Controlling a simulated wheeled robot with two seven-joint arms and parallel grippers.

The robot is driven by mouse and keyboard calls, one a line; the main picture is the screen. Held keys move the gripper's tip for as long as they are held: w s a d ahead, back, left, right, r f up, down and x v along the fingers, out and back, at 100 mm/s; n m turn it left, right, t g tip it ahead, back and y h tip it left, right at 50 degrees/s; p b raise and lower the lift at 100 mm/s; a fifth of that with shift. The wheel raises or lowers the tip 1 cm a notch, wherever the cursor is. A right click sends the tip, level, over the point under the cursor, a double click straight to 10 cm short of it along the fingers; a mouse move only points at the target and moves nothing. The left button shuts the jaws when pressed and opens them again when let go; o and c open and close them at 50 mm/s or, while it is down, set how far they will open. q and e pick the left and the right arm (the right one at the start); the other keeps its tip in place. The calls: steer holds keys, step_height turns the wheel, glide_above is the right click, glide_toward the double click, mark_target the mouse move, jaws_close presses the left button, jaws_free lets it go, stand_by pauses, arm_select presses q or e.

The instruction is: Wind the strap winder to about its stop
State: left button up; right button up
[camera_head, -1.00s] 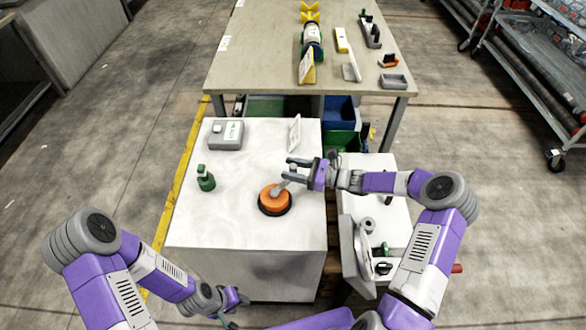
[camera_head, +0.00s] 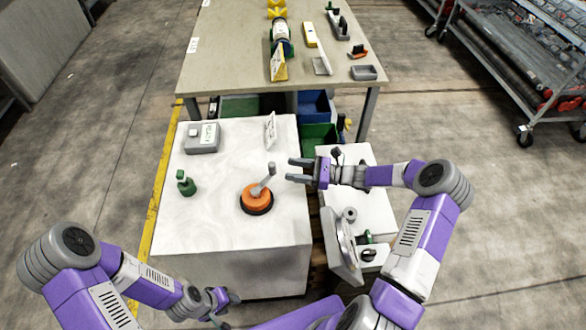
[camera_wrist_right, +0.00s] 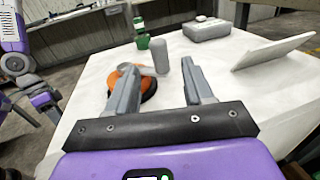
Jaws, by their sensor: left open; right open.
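The strap winder is an orange disc (camera_head: 256,198) on a dark base, on the white worktop. Its grey crank handle (camera_head: 266,178) rises from the disc and leans up and to the right. My right gripper (camera_head: 290,170) is open and empty, just right of the handle and apart from it. In the right wrist view the orange disc (camera_wrist_right: 132,84) and the handle's rounded knob (camera_wrist_right: 160,54) show beyond and between the open fingers (camera_wrist_right: 158,85). My left gripper (camera_head: 226,301) is open and empty, low in front of the worktop's near edge.
On the white worktop (camera_head: 215,225) stand a green bottle (camera_head: 187,185), a grey box (camera_head: 202,138) and an upright white panel (camera_head: 270,130). A long table (camera_head: 225,70) with parts stands behind.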

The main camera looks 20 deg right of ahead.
mark_target(264, 178)
steer(key=shift+w+a+n+g+y, duration=0.4)
steer(key=shift+w+a+n+g, duration=0.2)
steer(key=shift+w+a+g, duration=0.2)
steer(key=shift+b+x, duration=0.55)
steer(key=shift+x, duration=3.05)
steer(key=shift+s, duration=0.1)
jaws_close()
